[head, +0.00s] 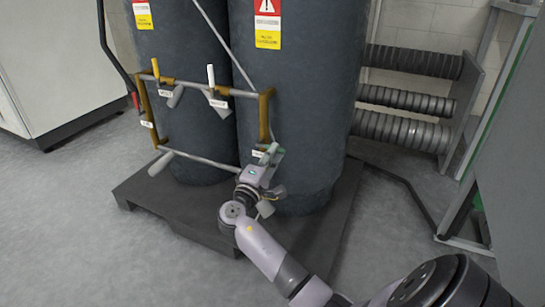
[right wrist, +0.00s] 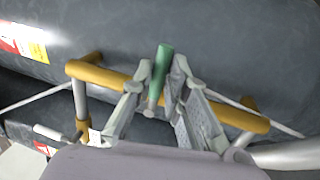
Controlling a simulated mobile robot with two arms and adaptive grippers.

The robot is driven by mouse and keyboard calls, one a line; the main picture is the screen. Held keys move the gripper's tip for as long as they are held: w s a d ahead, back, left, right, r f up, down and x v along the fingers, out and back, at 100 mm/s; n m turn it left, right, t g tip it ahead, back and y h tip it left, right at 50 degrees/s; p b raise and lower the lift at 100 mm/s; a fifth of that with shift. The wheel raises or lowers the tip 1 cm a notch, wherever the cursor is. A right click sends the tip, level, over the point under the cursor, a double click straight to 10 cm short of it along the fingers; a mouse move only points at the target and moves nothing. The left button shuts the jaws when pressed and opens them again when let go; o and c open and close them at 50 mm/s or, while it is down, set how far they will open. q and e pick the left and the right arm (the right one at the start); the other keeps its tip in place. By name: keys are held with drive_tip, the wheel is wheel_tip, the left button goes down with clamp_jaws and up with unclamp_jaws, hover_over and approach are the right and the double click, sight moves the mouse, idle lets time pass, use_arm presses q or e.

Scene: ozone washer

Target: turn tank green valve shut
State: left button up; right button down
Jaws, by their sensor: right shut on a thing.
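The green valve handle (right wrist: 162,63) sits on the brass pipe (right wrist: 107,77) of the dark tanks, and its tip points up in the right wrist view. My right gripper (right wrist: 161,82) is shut on this handle, with one finger on each side. In the head view the right gripper (head: 267,158) is at the lower right of the pipe frame, in front of the right tank (head: 297,100). My left gripper is not in view.
A yellow-handled valve (head: 211,75), a white-handled valve (head: 155,68) and a red handle (head: 135,101) are on the pipe frame. The tanks stand on a dark pallet (head: 205,225). Ribbed pipes (head: 405,103) are behind at right. Grey floor (head: 80,230) is open at left.

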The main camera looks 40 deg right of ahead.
drive_tip(key=shift+f, duration=0.1)
drive_tip(key=c, duration=1.6)
unclamp_jaws()
drive_tip(key=shift+o, duration=0.2)
drive_tip(key=v, duration=1.2)
